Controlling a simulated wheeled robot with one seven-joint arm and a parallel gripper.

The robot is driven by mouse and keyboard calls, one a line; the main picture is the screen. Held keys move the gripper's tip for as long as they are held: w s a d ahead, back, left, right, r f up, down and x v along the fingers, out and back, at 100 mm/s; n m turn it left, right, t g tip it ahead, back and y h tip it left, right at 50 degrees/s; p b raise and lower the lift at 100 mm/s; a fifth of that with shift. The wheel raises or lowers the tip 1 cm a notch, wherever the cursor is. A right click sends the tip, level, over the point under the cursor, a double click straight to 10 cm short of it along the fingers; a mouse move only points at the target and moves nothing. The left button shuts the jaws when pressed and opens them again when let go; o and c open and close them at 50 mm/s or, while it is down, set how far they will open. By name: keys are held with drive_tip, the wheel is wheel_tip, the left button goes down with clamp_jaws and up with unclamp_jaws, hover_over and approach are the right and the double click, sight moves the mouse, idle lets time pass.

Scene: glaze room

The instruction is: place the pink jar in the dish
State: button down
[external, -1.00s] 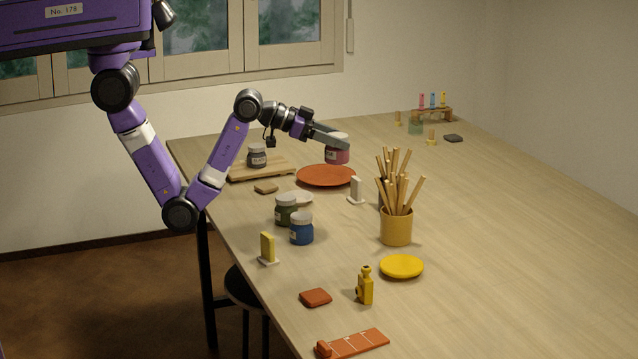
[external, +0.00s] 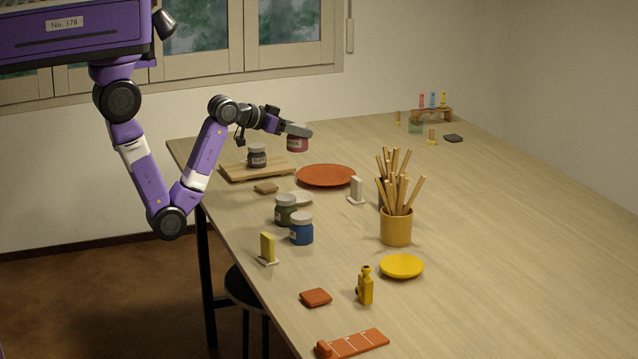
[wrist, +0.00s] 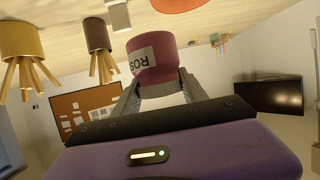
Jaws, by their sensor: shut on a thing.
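The pink jar (external: 297,145) hangs upright from my gripper (external: 298,131), which is shut on it near its top. In the wrist view the jar (wrist: 153,62) sits between the two fingers, with a pale label reading "ROS". It is held in the air, above the back part of the table and left of the round orange-red dish (external: 326,176). That dish is flat and empty. An edge of it shows at the top of the wrist view (wrist: 182,3).
A dark jar (external: 257,156) stands on a wooden board (external: 232,174) left of the dish. Green (external: 285,209) and blue (external: 301,230) jars stand nearer. A white upright block (external: 356,188) and a pot of sticks (external: 396,228) stand right. The far right tabletop is mostly clear.

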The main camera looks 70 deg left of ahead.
wheel_tip(320, 180, down, 15)
drive_tip(key=shift+r+b, duration=0.2)
drive_tip(key=shift+b, duration=0.3)
drive_tip(key=shift+f, duration=0.4)
drive_tip(key=shift+f, duration=0.15)
drive_tip(key=c, duration=0.6)
unclamp_jaws()
